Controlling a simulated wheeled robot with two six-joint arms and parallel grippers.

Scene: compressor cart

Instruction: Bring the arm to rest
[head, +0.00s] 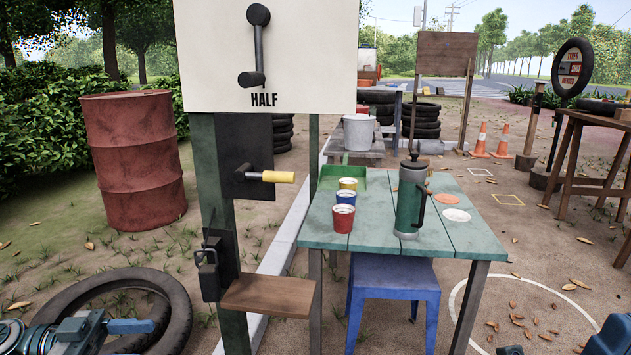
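Parts of my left arm (85,328), blue and grey, show at the bottom left, low over a tyre lying on the ground. A blue part of my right arm (610,338) shows at the bottom right corner. A white board (310,75) marked HALF carries a dark lever. Below it, a crank with a yellow handle (278,177) sticks out from a dark plate on the green post.
A green table (465,235) holds a green flask (410,200), red, blue and yellow cups, and a green tray (342,184). A blue stool (393,280) stands under its front edge. A wooden shelf (268,293) juts from the post. A red barrel (135,160) stands left.

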